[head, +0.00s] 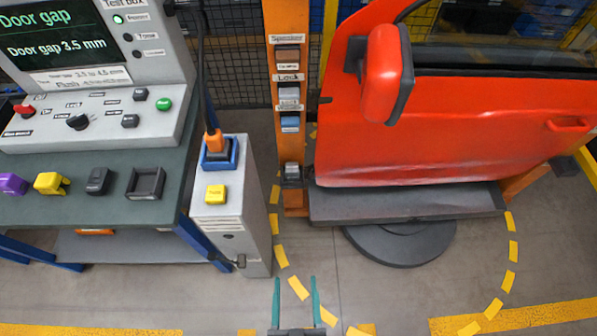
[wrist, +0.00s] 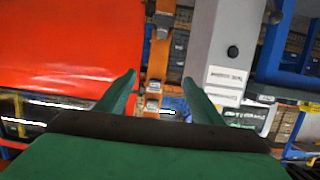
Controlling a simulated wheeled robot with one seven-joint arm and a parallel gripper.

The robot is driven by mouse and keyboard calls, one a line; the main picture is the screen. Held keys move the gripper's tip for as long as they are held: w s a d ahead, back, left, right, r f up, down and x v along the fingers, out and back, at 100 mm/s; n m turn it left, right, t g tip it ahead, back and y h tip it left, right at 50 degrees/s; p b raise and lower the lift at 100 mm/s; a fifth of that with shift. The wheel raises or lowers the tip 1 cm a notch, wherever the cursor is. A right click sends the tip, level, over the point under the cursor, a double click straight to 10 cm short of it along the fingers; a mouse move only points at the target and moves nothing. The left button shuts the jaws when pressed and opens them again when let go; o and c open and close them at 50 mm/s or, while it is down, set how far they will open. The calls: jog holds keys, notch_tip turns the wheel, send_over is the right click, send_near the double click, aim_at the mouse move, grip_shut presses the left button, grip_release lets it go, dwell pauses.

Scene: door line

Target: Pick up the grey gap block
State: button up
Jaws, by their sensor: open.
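A dark grey block (head: 98,181), which looks like the grey gap block, sits on the dark green bench top (head: 150,211) at the left of the head view. It stands between a yellow block (head: 51,183) and an empty-looking dark square holder (head: 146,183). My gripper (head: 296,281) is open and empty at the bottom middle of the head view, over the floor and well to the right of the block. Its green fingers also show apart in the wrist view (wrist: 159,80), with nothing between them. The grey block cannot be made out in the wrist view.
A light grey cabinet (head: 238,235), with a blue-rimmed dock and yellow button on top, stands between bench and gripper. The test box (head: 80,125) is behind the blocks. A purple block (head: 12,184) is far left. An orange post (head: 285,140) and red door (head: 470,130) stand ahead.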

jog(key=w+f, duration=0.9)
jog(key=w, duration=0.5)
jog(key=g, duration=0.1)
send_near(292, 173)
jog(key=x, duration=1.3)
jog(key=shift+d+f, duration=0.1)
jog(key=shift+f, duration=0.15)
jog(key=shift+s, duration=0.15)
jog(key=shift+c, duration=0.2)
jog(key=c, duration=1.2)
jog(key=shift+r, duration=0.1)
jog(key=shift+c, duration=0.2)
